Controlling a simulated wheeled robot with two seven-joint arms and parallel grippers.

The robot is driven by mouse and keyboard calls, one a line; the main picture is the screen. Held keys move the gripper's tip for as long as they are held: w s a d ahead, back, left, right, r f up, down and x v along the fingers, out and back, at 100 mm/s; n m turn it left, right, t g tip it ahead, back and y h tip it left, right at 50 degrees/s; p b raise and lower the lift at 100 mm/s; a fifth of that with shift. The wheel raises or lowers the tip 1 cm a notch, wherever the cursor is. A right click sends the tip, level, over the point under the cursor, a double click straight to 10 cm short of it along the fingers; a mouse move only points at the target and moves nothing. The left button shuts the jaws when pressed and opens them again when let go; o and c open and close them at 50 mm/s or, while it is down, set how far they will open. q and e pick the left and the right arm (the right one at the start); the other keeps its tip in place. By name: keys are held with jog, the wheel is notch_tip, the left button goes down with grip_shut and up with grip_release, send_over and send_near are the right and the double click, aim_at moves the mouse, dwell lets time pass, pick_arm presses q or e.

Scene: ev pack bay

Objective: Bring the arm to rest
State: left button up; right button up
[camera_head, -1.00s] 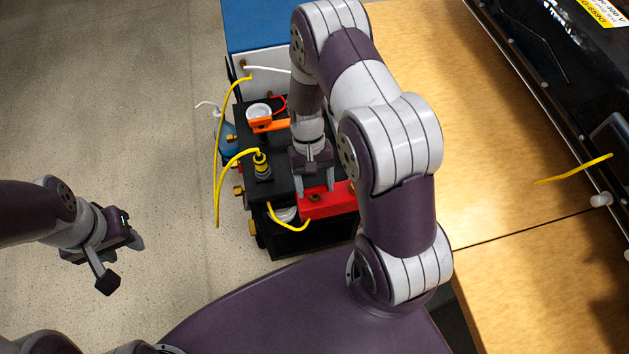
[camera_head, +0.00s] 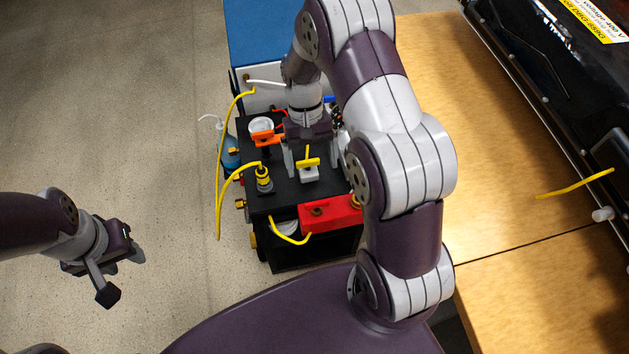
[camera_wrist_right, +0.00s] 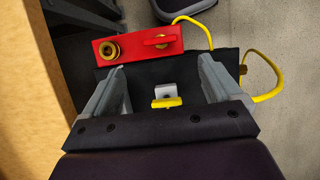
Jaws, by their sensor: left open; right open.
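My right gripper (camera_head: 310,164) is open over the black top of the cart (camera_head: 284,195). Its fingers stand apart on either side of a small grey piece with a yellow bar (camera_head: 309,169), and nothing shows gripped between them. In the right wrist view the open fingers (camera_wrist_right: 162,84) frame the same yellow-barred piece (camera_wrist_right: 166,98), with a gap to each side. Whether the fingertips touch the black top I cannot tell. My left gripper (camera_head: 122,272) is open and empty over the bare floor at the left.
A red block (camera_head: 331,213) lies at the cart's near edge; it also shows in the wrist view (camera_wrist_right: 138,45). An orange-handled piece (camera_head: 264,138) and a yellow cable (camera_head: 219,180) are close on the left. A wooden table (camera_head: 483,150) with a black pack (camera_head: 560,90) stands right.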

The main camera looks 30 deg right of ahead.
jog(key=shift+p+v, duration=0.45)
jog(key=shift+v, duration=0.55)
jog(key=s+a+r+n+t+h, duration=0.1)
jog(key=s+a+r+n+t, duration=0.1)
jog(key=s+r+t, duration=0.3)
jog(key=s+a+r, duration=0.1)
jog(key=s+r, duration=0.3)
jog(key=shift+s+a+r+n+t, duration=0.25)
jog(key=shift+r+n+t, duration=0.05)
jog(key=shift+r+n, duration=0.1)
